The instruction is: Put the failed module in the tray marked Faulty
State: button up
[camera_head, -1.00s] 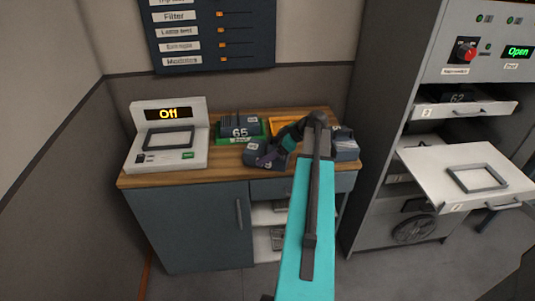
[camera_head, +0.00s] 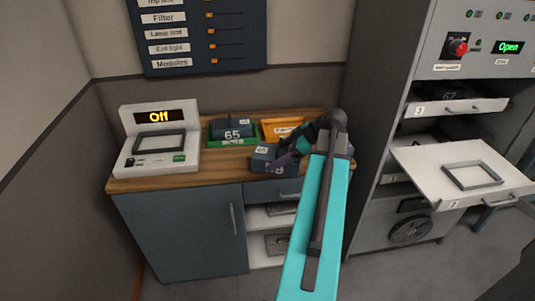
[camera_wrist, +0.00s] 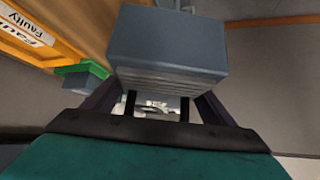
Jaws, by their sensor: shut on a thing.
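My gripper (camera_head: 286,158) is shut on a blue-grey box-shaped module (camera_head: 270,162), holding it near the front edge of the wooden counter. In the wrist view the module (camera_wrist: 165,45) fills the upper middle between the fingers. The orange tray marked Faulty (camera_head: 270,134) stands at the back of the counter, behind the module and partly hidden by my arm. In the wrist view this tray (camera_wrist: 45,50) lies at the upper left, apart from the held module. I cannot read the held module's number.
A green tray (camera_head: 211,142) holding module 65 (camera_head: 234,128) stands left of the orange tray. A white tester (camera_head: 158,163) reading Off is at the counter's left. At right, a rack (camera_head: 385,150) has pulled-out drawers; the lower drawer (camera_head: 430,165) carries an empty frame.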

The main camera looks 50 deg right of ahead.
aim_at(294, 162)
jog(key=shift+s+a+r+b, duration=0.1)
jog(key=shift+s+r+b, duration=0.1)
jog(key=shift+s, duration=1)
jog(key=shift+s+d+r+b, duration=0.1)
jog(key=shift+s+b, duration=0.05)
jog(key=shift+s, duration=1)
jog(key=shift+s+a+r+b, duration=0.1)
jog(key=shift+s+r+b, duration=0.1)
jog(key=shift+s, duration=1)
jog(key=shift+w, duration=0.1)
